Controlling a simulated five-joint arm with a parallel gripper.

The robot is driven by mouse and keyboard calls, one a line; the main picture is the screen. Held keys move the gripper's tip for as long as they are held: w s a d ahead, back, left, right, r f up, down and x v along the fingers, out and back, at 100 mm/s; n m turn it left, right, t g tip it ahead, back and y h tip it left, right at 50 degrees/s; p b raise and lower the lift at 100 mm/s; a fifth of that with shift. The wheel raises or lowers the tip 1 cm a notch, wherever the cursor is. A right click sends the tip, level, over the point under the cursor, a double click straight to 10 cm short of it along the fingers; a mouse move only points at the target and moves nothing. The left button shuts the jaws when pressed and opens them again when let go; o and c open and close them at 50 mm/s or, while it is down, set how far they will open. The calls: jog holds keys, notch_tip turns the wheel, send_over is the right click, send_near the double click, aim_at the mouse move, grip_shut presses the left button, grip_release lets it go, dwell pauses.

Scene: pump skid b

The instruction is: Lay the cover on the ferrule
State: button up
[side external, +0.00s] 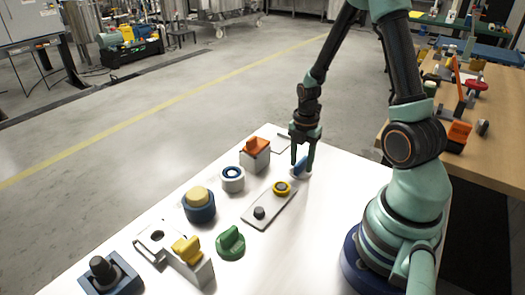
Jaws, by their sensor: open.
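A white disc with an upright blue grip (300,167), which looks like the cover, is on the white table near its far right edge. My gripper (301,165) points down over it, with its open fingers at either side of the blue grip. Whether the fingers touch the grip cannot be told. A short white cylinder with a blue ring in its top (232,179), which looks like the ferrule, stands to the left. Nothing lies on its top.
In front are a grey plate with a yellow ring and dark peg (268,209), a blue cylinder with a yellow top (198,206), a green knob (230,242), a yellow-handled part (188,252) and a blue block (110,278).

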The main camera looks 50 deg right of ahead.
grip_shut()
jog(key=shift+r, duration=0.85)
jog(key=shift+r, duration=1.65)
jog(key=w+a+r+m, duration=0.4)
jog(key=a+r+m, duration=0.8)
jog(key=a+m, duration=0.4)
jog(key=shift+a+m, duration=0.25)
jog(key=shift+m, duration=0.75)
